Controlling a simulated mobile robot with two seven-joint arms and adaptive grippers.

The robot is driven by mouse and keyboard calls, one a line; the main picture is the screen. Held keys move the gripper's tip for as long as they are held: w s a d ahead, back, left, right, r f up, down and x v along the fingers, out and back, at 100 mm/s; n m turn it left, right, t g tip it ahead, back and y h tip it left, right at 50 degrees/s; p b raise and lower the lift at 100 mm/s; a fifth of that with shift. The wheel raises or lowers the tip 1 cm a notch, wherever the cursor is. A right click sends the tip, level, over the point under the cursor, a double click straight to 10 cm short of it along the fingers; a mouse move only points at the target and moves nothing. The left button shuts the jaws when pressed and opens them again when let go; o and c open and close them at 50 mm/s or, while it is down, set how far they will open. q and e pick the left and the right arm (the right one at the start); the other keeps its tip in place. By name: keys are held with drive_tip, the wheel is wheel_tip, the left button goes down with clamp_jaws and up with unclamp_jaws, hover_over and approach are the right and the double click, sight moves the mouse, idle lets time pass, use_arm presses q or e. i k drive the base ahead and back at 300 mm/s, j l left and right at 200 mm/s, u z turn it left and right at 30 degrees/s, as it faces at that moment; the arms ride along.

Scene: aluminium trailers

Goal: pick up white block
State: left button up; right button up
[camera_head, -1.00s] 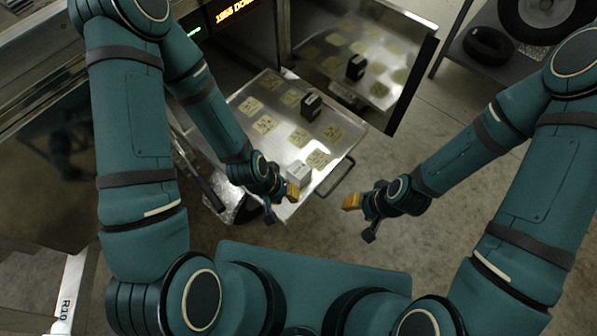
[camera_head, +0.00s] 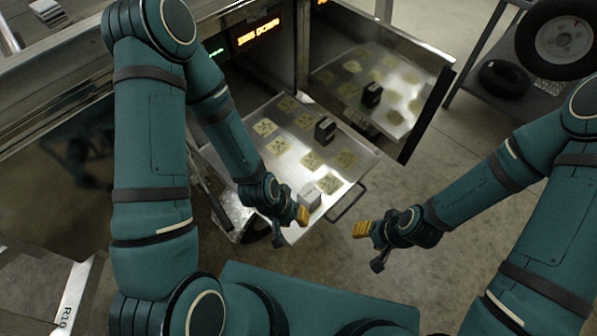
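The white block (camera_head: 309,197) sits near the front edge of a pulled-out metal tray (camera_head: 345,180). My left gripper (camera_head: 291,229) is just in front of the block in the picture, with its yellow-padded finger close to the block's lower edge. Its fingers are apart and nothing shows between them. I cannot tell whether it touches the block. My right gripper (camera_head: 369,247) hangs over the floor to the right of the tray, open and empty.
A black block (camera_head: 325,130) stands farther back on the tray among several yellowish square patches. A tray handle (camera_head: 347,203) sticks out at the front right. A shiny open door panel (camera_head: 425,85) stands behind right. A rack with wheels (camera_head: 557,40) is at the far right.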

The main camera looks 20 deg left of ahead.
sight(310, 197)
drive_tip(key=i+l, duration=0.1)
drive_tip(key=l, duration=0.15)
drive_tip(key=i+l+u, duration=0.15)
drive_tip(key=l+u, duration=0.1)
drive_tip(key=u, duration=1.6)
